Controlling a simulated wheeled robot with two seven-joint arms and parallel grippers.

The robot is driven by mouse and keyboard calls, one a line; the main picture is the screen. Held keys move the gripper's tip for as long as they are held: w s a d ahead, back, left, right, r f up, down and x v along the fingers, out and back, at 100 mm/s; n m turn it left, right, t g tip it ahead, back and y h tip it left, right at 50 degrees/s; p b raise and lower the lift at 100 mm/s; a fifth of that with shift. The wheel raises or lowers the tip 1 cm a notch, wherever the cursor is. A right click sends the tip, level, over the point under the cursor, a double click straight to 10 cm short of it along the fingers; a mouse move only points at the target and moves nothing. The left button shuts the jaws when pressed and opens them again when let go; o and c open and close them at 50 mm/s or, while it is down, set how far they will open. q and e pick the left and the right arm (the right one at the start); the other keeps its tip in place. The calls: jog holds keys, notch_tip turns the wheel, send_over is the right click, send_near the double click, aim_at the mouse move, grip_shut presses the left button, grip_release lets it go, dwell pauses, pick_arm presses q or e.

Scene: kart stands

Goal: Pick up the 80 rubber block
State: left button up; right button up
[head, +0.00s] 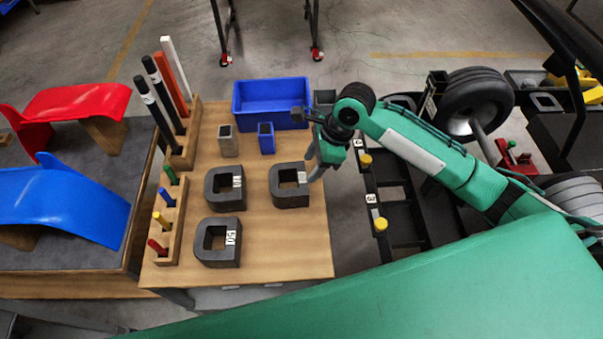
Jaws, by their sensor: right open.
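Three dark D-shaped rubber blocks, each with a hole, lie on the wooden table. One is at the right (290,201), one at the upper left (225,207), and one at the lower left (218,261). The lower left block's white label looks like 50. The labels on the other two are too small to read surely. My right gripper (313,173) is open, with its fingers pointing down at the right edge of the right block. I cannot tell whether they touch it. My left gripper is not in view.
A blue bin (270,118) stands at the table's back, with a grey holder (228,144) and a blue holder (266,142) before it. Racks of coloured rods (170,220) line the left edge. A dark kart frame (405,225) stands right of the table. The table's front right is clear.

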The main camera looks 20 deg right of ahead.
jog(key=p, duration=0.1)
send_over(292, 192)
jog(key=d, duration=0.2)
jog(key=f, duration=0.4)
jog(key=shift+s+d+f, duration=0.15)
jog(key=shift+s+f, duration=0.05)
jog(key=shift+f, duration=0.2)
jog(key=shift+w+f, duration=0.2)
jog(key=shift+f, duration=0.9)
jog(key=shift+a+f, duration=0.2)
jog(key=shift+a, duration=0.05)
jog(key=shift+s+a+f+p, duration=0.15)
jog(key=shift+a+f+p, duration=0.3)
jog(key=shift+f+p, duration=0.25)
jog(key=p+x, duration=0.1)
jog(key=x, duration=0.2)
jog(key=shift+f, duration=0.3)
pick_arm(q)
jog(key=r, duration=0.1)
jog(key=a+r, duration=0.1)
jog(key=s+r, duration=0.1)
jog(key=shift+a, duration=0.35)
pick_arm(e)
jog(key=shift+a, duration=0.1)
